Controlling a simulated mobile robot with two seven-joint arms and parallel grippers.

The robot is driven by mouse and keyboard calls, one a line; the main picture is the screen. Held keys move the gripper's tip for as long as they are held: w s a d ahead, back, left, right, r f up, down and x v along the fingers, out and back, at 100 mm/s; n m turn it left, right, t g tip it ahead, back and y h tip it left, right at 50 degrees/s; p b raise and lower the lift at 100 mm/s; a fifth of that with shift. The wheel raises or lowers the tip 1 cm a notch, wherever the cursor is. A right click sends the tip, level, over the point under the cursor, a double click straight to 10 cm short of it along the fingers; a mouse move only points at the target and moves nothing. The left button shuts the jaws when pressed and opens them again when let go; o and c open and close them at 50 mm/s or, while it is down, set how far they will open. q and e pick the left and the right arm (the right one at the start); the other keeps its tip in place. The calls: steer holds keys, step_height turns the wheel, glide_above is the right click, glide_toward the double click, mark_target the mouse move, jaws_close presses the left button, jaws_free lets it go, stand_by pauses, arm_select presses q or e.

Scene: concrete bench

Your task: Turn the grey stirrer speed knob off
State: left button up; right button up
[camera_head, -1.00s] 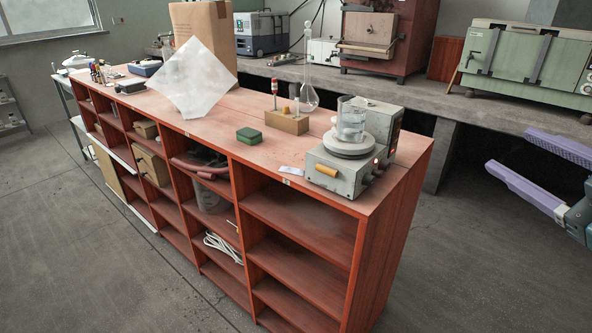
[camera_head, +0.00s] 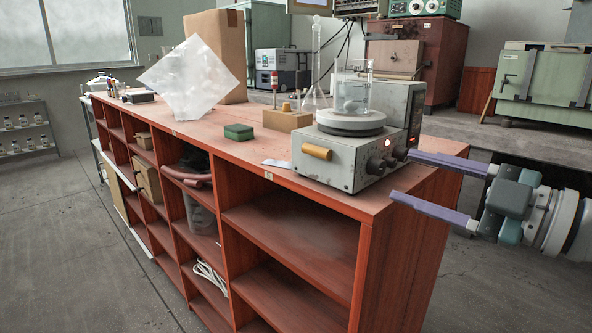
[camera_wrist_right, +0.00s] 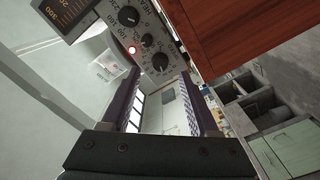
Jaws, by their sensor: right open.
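The stirrer (camera_head: 332,160) is a grey box with a white round top plate, standing on the near right end of the red shelf unit. Its right-hand face carries dark round knobs, one of them at the near end (camera_head: 376,165), and a small lit red lamp (camera_head: 388,142). In the right wrist view the end knob (camera_wrist_right: 160,62) appears between the fingertips, with other knobs further up the panel. I cannot tell by color which is the grey speed knob. My right gripper (camera_head: 403,176) is open and empty, its purple fingers pointing at the panel from the right. My left gripper is not in view.
A glass beaker (camera_head: 352,97) stands on the stirrer plate. A yellow handle-like part (camera_head: 316,152) is on its front. A green box (camera_head: 239,132), a wooden block (camera_head: 287,119) and a flask stand left of it. The floor right of the shelf is free.

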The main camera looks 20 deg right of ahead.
mark_target(383, 169)
steer(key=shift+x, duration=1.95)
jaws_close()
